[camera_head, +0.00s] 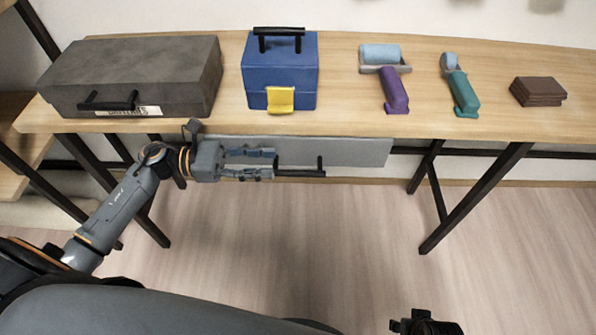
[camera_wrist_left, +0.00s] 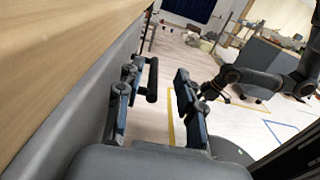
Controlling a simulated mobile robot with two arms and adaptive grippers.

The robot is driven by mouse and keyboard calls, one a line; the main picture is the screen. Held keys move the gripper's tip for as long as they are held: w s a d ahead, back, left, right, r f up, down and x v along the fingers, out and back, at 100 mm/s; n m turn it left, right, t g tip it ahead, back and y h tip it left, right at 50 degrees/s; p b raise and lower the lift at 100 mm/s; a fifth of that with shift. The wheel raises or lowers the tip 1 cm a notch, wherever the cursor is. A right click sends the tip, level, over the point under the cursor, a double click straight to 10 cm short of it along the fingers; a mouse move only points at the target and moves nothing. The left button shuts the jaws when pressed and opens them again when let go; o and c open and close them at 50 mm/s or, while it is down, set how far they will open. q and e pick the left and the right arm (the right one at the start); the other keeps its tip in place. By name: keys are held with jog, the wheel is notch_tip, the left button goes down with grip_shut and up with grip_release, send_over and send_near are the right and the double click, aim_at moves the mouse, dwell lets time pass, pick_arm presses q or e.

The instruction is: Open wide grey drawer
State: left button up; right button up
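The wide grey drawer (camera_head: 350,151) hangs under the front edge of the wooden table, its front close below the tabletop. Its black bar handle (camera_head: 308,173) shows in the head view, partly hidden by my left gripper (camera_head: 273,163). That gripper is open, with its fingers pointing right along the drawer front. In the left wrist view the handle (camera_wrist_left: 151,80) appears between and a little beyond the spread fingertips (camera_wrist_left: 157,84). I see no clear grip on it. My right gripper (camera_head: 426,323) shows only partly at the bottom of the head view, away from the drawer.
On the table (camera_head: 340,115) stand a dark grey case (camera_head: 140,70), a blue box (camera_head: 280,75) with a yellow latch, a purple-handled roller (camera_head: 394,90), a teal-handled roller (camera_head: 463,92) and brown blocks (camera_head: 538,91). Black table legs (camera_head: 475,197) stand right of the drawer. The floor in front is clear.

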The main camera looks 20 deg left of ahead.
aim_at(298, 171)
pick_arm(q)
jog(key=d+f, duration=0.1)
jog(key=d, duration=0.1)
jog(key=w+d+f, duration=0.1)
jog(key=d, duration=0.1)
jog(key=d+f, duration=0.1)
jog(key=d, duration=0.1)
jog(key=shift+w+d+f, duration=0.1)
jog(key=shift+w+f, duration=0.15)
jog(key=shift+w, duration=0.1)
jog(key=shift+w+d, duration=0.2)
jog(key=shift+d, duration=0.35)
pick_arm(e)
jog(key=shift+f, duration=0.4)
pick_arm(q)
grip_shut()
